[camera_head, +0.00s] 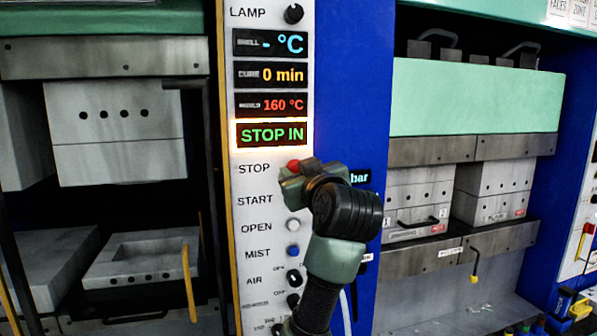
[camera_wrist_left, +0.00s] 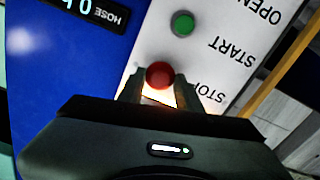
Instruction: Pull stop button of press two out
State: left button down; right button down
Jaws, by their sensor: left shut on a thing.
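The red stop button (camera_head: 293,166) is on the white control panel (camera_head: 262,300), beside the word STOP. In the left wrist view the red button (camera_wrist_left: 159,74) sits between the fingertips of my left gripper (camera_wrist_left: 160,92). My left gripper (camera_head: 292,176) is at the panel and shut on the button; its wrist hides part of the panel. The lit display above (camera_head: 271,134) reads STOP IN in green. My right gripper is in neither view.
A green START button (camera_wrist_left: 183,24) is close to the stop button. More knobs and buttons run down the panel below. An open press with metal mould blocks (camera_head: 115,130) stands left. Another press with a green plate (camera_head: 480,95) stands right, past a blue column (camera_head: 350,80).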

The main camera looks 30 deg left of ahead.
pick_arm(q)
jog(key=shift+s+d+r+p, duration=0.15)
jog(key=shift+s+d+p, duration=0.2)
jog(key=shift+p, duration=0.35)
jog(key=shift+s+d, duration=0.15)
jog(key=shift+d, duration=0.1)
jog(key=shift+a+f, duration=0.1)
jog(key=shift+f, duration=0.15)
jog(key=c, duration=0.9)
grip_release()
jog(key=shift+c, duration=0.2)
jog(key=shift+s+d+r, duration=0.1)
jog(key=shift+d, duration=0.1)
